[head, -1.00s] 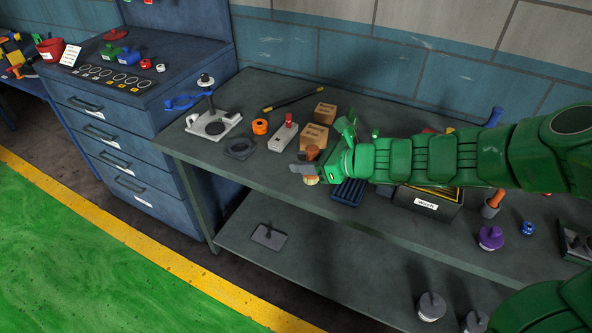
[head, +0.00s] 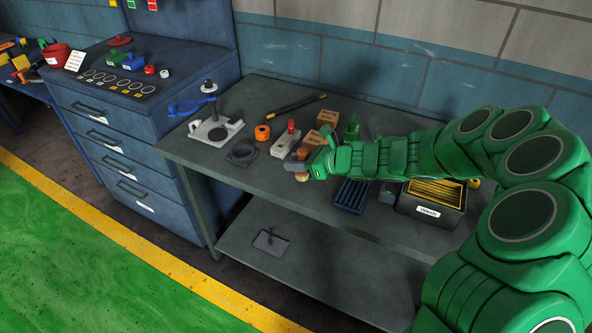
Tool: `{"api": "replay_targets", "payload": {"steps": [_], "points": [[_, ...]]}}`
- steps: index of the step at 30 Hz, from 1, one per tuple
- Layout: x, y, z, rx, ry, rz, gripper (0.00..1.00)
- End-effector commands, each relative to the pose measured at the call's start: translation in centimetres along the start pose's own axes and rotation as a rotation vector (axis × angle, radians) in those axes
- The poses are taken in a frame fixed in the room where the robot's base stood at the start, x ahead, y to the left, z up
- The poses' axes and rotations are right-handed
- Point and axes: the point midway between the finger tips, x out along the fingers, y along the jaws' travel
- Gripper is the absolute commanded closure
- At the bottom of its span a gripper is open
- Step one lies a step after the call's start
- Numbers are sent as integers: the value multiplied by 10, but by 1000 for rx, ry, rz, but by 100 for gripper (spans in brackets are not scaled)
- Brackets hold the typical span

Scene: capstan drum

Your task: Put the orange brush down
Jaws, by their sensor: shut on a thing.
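My gripper (head: 298,167), at the end of my green arm, is shut on the orange brush (head: 302,154). The brush looks upright: its orange-brown end shows above the grey jaws and a small tan end shows below them. The jaws hide its middle. It is over the front half of the grey workbench (head: 215,168), left of the blue slatted tray (head: 351,196). I cannot tell whether its lower end touches the bench top.
Just left stand a grey block with a red knob (head: 286,140), a dark square plate (head: 241,152) and an orange ring (head: 262,132). Cardboard boxes (head: 326,118) are behind the gripper. A labelled black bin (head: 432,206) is to the right. My arm hides the bench's right end.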

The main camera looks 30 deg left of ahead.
Motion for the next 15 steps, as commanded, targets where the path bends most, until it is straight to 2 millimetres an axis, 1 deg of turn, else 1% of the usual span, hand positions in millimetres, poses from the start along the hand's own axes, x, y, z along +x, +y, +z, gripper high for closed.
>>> {"api": "replay_targets", "payload": {"steps": [3, 11, 13, 15], "points": [[6, -4, -5, 1, 0, 0, 100], [12, -9, -9, -1, -1, 0, 100], [15, -11, -12, -2, -1, 0, 100], [18, -11, -21, 0, -1, 0, 100]]}}
